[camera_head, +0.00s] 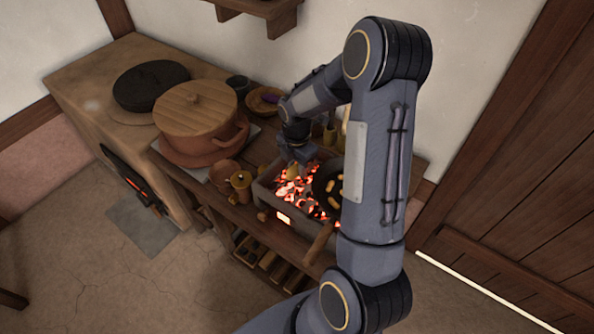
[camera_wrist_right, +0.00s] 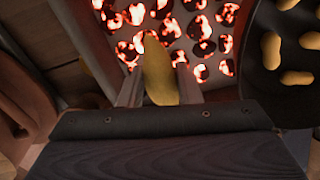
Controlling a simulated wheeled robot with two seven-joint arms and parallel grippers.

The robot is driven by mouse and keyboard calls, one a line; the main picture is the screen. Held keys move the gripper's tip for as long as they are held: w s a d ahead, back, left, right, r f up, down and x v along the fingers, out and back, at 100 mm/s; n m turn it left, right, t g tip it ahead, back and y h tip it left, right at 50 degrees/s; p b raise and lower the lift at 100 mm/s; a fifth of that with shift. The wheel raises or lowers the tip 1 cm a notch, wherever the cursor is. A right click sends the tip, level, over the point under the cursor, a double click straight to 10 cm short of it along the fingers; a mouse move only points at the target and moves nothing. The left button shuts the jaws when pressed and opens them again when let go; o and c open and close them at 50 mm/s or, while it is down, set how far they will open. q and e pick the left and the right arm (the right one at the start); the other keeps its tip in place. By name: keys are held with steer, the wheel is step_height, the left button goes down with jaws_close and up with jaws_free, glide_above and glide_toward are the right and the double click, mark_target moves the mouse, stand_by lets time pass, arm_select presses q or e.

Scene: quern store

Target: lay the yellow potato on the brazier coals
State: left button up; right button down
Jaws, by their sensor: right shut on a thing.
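The brazier (camera_head: 262,196) is a box of glowing red and black coals (camera_head: 298,188) on the wooden table. My right gripper (camera_head: 297,168) is over its back left part, pointing down. In the right wrist view my right gripper (camera_wrist_right: 158,88) is shut on the yellow potato (camera_wrist_right: 159,75), with one finger on each side of it. The potato's far tip overlaps the coals (camera_wrist_right: 200,30) in that view. I cannot tell whether it touches them. My left gripper is not in view.
A dark pan (camera_head: 325,184) with several yellow pieces sits over the brazier's right part; its handle (camera_head: 319,243) points to the front. A large lidded clay pot (camera_head: 198,118), a small bowl (camera_head: 224,172) and a small lidded jar (camera_head: 241,182) stand to the left.

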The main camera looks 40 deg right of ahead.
mark_target(297, 180)
steer(key=shift+w+d+f, duration=0.45)
steer(key=shift+w+f, duration=0.05)
steer(key=shift+f, duration=0.3)
step_height(297, 180, down, 3)
steer(key=shift+f, duration=0.1)
steer(key=shift+f, duration=0.15)
steer(key=c, duration=1)
jaws_free()
steer(key=shift+c, duration=0.2)
